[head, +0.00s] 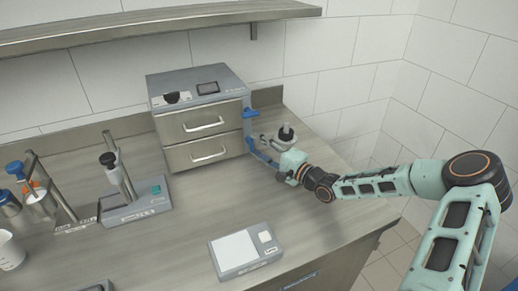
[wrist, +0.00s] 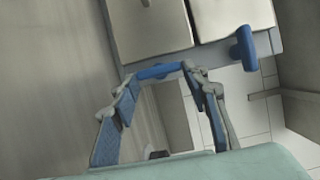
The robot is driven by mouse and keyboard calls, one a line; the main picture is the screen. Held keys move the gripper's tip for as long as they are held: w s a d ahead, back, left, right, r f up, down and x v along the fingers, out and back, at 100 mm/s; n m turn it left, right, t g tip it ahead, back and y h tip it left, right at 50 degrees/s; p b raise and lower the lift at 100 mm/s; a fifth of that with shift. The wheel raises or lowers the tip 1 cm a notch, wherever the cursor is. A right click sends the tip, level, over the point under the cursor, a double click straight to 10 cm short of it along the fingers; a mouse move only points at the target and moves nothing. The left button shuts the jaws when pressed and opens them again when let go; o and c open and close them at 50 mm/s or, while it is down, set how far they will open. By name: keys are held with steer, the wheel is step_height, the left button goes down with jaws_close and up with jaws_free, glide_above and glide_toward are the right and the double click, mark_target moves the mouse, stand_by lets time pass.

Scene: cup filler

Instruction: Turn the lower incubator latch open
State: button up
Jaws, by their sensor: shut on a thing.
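The incubator (head: 200,118) is a grey box with two drawers at the back of the bench. On its right edge are two blue latches, an upper latch (head: 251,113) and a lower latch (head: 260,153). In the wrist view the upper latch (wrist: 243,48) stands free. The lower latch (wrist: 158,72) lies crosswise between my fingertips, its bar at an angle to the upper one. My gripper (head: 278,170) is at the lower right of the incubator, shut on the lower latch. It also shows in the wrist view (wrist: 160,80). The fingers partly hide the latch ends.
A dark-topped device (head: 286,134) stands just behind my gripper. A flat scale (head: 246,250) lies at the front. A stand with a grey base (head: 135,205) and blue-capped bottles (head: 15,170) are at left. A shelf (head: 150,32) runs above. The bench between is clear.

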steer(key=shift+o, duration=0.2)
steer(key=o, duration=1.1)
steer(key=v, duration=1.2)
